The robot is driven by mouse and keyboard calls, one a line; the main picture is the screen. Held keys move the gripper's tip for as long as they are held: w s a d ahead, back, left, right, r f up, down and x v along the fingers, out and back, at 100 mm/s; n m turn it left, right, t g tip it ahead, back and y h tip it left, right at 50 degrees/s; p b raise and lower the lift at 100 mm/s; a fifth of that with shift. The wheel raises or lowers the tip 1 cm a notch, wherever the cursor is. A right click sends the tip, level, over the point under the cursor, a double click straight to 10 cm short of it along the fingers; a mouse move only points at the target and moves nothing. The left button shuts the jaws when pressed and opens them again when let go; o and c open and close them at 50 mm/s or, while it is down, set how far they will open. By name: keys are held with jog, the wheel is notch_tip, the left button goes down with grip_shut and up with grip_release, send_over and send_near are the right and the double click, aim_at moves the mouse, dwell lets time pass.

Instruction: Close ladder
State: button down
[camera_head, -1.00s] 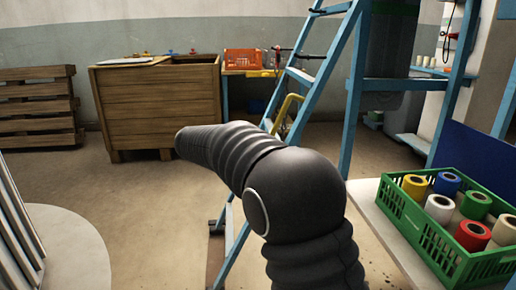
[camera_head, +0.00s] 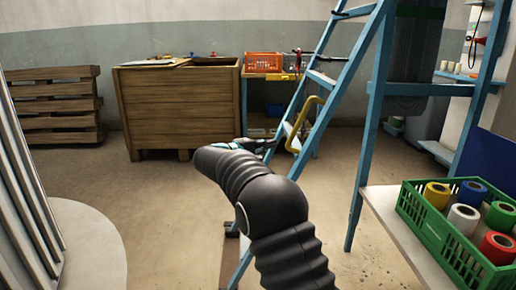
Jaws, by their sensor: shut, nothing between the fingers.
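The blue ladder (camera_head: 341,88) stands upright right of the middle, with its sloping rails and steps spread from the blue uprights behind. A yellow bar (camera_head: 303,110) bends out from its side at mid height. My dark, ribbed arm reaches up from the bottom and covers the ladder's lower part. My gripper (camera_head: 262,143) shows small and partly hidden beyond the arm's end, shut and empty, close to the left of the yellow bar. I cannot tell whether it touches the ladder.
A green crate (camera_head: 440,237) of coloured rolls sits on a bench at the right. A wooden box (camera_head: 180,108) stands at the back, with stacked pallets (camera_head: 55,105) to its left. An orange crate (camera_head: 262,63) is behind. The floor at left centre is clear.

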aim_at(289, 143)
jog(key=shift+s+d+r, duration=0.15)
jog(key=shift+s+d, duration=1.2)
jog(key=shift+d, duration=0.1)
jog(key=shift+s+b, duration=0.1)
jog(key=shift+b, duration=0.25)
